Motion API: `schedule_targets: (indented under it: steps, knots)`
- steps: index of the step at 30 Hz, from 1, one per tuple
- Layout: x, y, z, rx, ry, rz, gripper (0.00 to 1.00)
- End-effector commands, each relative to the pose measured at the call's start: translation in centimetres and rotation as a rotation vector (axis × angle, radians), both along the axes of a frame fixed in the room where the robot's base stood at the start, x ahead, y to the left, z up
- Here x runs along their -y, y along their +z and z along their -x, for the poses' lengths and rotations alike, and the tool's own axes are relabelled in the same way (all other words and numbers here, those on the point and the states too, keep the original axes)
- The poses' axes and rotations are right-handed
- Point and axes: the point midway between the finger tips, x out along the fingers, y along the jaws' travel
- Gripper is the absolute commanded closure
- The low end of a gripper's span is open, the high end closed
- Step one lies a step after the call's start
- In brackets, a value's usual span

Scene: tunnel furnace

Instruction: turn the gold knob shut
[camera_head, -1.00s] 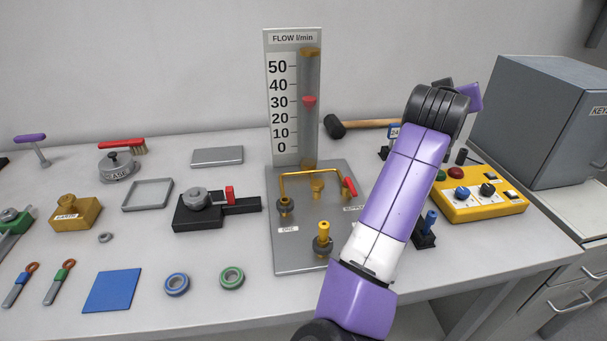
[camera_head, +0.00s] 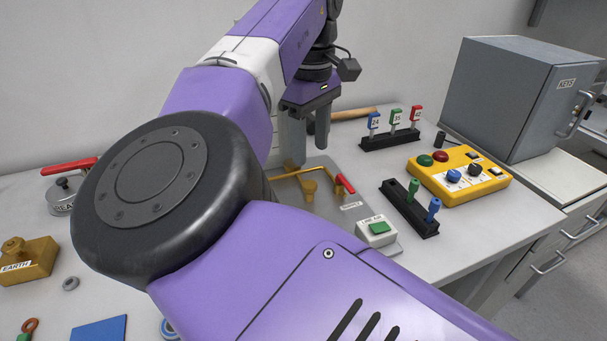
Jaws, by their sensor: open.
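A gold knob (camera_head: 309,189) stands on the grey plate (camera_head: 332,172), beside gold pipework (camera_head: 288,172) and a red-handled supply valve (camera_head: 345,184). My gripper (camera_head: 308,140) hangs above the back of this plate, pointing down, apart from the knob in the picture.
A white box with a green button (camera_head: 380,228) sits at the plate's right front. Right of it are a black rack with green and blue pegs (camera_head: 410,208) and a yellow control box (camera_head: 460,176). A numbered tag rack (camera_head: 391,141) and a hammer handle (camera_head: 355,114) lie behind.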

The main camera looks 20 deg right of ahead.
Motion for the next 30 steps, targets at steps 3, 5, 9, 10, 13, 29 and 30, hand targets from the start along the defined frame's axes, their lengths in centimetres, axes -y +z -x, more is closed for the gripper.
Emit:
schedule_targets:
  steps: [3, 5, 9, 10, 13, 29, 30]
  knots:
    - [-0.2, -0.6, 0.2, -0.007, 0.03, -0.008, 0.5]
    - [-0.2, -1.2, 0.2, -0.006, 0.031, -0.008, 0.5]
    - [-0.2, -3.3, 0.2, -0.006, 0.03, -0.007, 0.5]
    - [-0.2, -3.8, 0.2, -0.006, 0.03, -0.008, 0.5]
    - [-0.2, -5.3, 0.2, -0.005, 0.03, -0.008, 0.5]
    - [-0.1, -7.8, 0.1, -0.002, 0.027, -0.006, 0.5]
    - [-0.1, -7.8, 0.1, -0.002, 0.027, -0.006, 0.52]
